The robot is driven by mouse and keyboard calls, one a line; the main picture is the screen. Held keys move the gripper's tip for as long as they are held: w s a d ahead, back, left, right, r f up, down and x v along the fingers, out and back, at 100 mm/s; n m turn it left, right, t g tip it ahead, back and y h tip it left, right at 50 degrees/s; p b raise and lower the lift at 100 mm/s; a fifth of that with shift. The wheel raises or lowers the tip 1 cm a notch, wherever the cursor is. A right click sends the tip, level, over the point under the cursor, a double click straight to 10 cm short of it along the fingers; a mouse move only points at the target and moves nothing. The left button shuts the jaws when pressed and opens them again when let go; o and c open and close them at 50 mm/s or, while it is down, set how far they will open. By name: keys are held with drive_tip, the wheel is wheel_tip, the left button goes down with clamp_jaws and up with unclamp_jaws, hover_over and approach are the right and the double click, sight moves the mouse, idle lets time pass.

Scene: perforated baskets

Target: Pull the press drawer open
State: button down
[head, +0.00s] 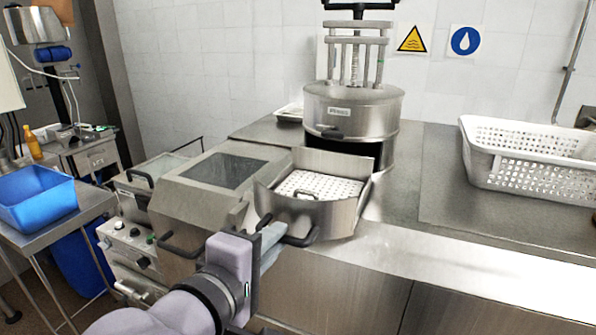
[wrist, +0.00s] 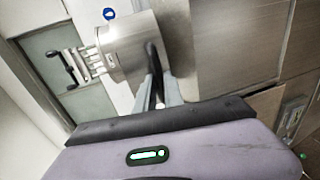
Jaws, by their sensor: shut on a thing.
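The steel press (head: 353,112) stands on the counter, with a dark opening low in its drum. Its drawer (head: 335,217) is out in front of that opening, with a curved steel front and a white perforated bottom (head: 325,184). A dark bar handle (head: 302,240) is on the drawer's front. My gripper (head: 272,243) is at the left part of this handle and shut on it. In the wrist view the two fingers (wrist: 157,92) point at the dark handle, and their exact contact is hard to see.
A white perforated basket (head: 530,160) stands on the counter at right. A steel box with a dark window (head: 225,170) is just left of the drawer. A blue bin (head: 36,197) sits on a side table at far left. The counter between drawer and basket is clear.

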idle(0.4)
drive_tip(key=c, duration=1.8)
unclamp_jaws()
drive_tip(key=shift+c, duration=0.2)
drive_tip(key=o, duration=0.4)
drive_tip(key=shift+s+a, duration=0.15)
drive_tip(key=shift+s, duration=0.15)
drive_tip(key=shift+w, duration=0.1)
